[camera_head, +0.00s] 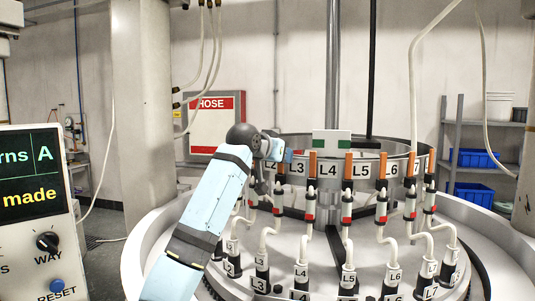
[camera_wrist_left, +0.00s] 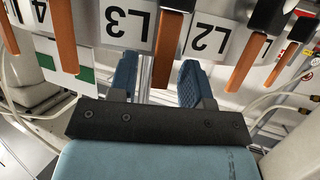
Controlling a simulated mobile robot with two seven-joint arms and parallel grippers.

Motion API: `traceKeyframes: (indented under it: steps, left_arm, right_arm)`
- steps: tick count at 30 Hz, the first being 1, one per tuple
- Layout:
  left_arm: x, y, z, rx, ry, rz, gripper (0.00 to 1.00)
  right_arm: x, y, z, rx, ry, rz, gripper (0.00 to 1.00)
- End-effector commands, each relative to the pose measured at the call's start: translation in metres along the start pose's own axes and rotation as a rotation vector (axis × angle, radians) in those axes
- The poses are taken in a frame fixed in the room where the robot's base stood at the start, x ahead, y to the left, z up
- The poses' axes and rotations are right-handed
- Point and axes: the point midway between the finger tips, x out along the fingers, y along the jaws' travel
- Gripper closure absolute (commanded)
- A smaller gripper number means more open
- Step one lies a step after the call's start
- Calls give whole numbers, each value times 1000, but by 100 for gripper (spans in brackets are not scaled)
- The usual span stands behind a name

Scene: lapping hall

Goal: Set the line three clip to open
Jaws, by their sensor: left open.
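The line three clip, with an orange lever (camera_wrist_left: 172,35), shows in the left wrist view beside the label L3 (camera_wrist_left: 128,22), which appears upside down. The lever stands out from its dark clip body, like the neighbouring levers. My left gripper (camera_wrist_left: 158,80) is open and empty, its two blue fingers apart. The lever's end is close to the gap between the fingers; I cannot tell whether they touch. My right gripper is not in view.
Neighbouring clips stand close on both sides: the L2 lever (camera_wrist_left: 247,62) and L4 lever (camera_wrist_left: 62,42). White hoses (camera_head: 308,240) run down to labelled sockets on the round machine (camera_head: 150,235). A display panel (camera_head: 30,200) is at the left. A red hose cabinet (camera_head: 214,120) hangs behind.

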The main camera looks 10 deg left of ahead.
Motion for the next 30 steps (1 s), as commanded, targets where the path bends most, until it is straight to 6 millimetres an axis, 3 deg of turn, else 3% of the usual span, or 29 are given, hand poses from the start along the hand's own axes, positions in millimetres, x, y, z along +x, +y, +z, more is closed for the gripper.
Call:
traceKeyframes:
  steps: [15, 21, 30]
  left_arm:
    - [-106, -1, 4, 1, 0, -1, 55]
    - [-124, -1, 3, -1, -4, 0, 55]
    - [-126, -1, 2, -1, -5, 0, 55]
  right_arm:
    - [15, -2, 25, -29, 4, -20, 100]
    - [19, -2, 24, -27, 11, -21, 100]
    - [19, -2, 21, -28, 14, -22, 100]
